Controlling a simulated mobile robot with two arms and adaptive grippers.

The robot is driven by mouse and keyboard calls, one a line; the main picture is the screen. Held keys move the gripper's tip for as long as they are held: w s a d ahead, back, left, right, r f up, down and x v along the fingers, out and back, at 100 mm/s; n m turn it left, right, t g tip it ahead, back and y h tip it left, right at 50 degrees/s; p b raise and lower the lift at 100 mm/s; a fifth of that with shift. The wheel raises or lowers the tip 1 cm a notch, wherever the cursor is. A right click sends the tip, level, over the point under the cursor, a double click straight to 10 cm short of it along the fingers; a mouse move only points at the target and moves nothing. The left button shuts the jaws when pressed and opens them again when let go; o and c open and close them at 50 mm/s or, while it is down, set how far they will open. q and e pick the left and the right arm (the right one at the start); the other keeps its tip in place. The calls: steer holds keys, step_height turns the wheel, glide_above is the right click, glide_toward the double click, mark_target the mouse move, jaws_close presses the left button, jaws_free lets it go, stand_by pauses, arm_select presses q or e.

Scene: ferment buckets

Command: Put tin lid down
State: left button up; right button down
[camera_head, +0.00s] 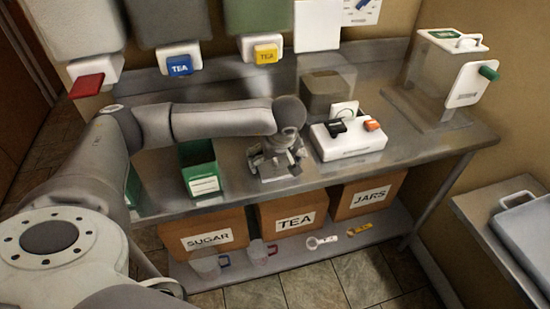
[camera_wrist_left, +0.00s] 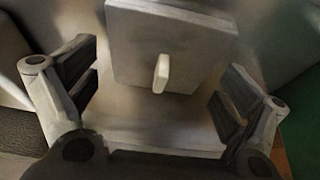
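The tin lid (camera_wrist_left: 180,40) is a grey square plate with a small white upright handle (camera_wrist_left: 161,73). In the left wrist view it lies flat beyond my left gripper (camera_wrist_left: 158,92), whose fingers are spread wide with the handle between them and touching neither finger. In the head view my left gripper (camera_head: 277,160) is low over the steel counter, pointing down, and it mostly hides the lid. A green tin (camera_head: 203,172), open at the top with a white label, stands on the counter to the left of the gripper. My right gripper is not in view.
A white box with black and orange parts (camera_head: 347,139) stands just right of the gripper. Dispensers with red, blue and yellow taps hang behind. A clear-sided device (camera_head: 436,68) is at the far right. Bins labelled SUGAR (camera_head: 177,239), TEA and JARS sit below.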

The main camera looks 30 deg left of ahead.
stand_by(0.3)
arm_select(q)
steer(key=shift+r, duration=0.2)
steer(key=shift+s+d+r, duration=0.1)
steer(key=shift+d+r, duration=0.05)
steer(key=shift+r, duration=0.2)
steer(key=b+v, duration=0.1)
steer(key=v, duration=1)
steer(key=shift+b, duration=0.35)
steer(key=shift+r, duration=0.1)
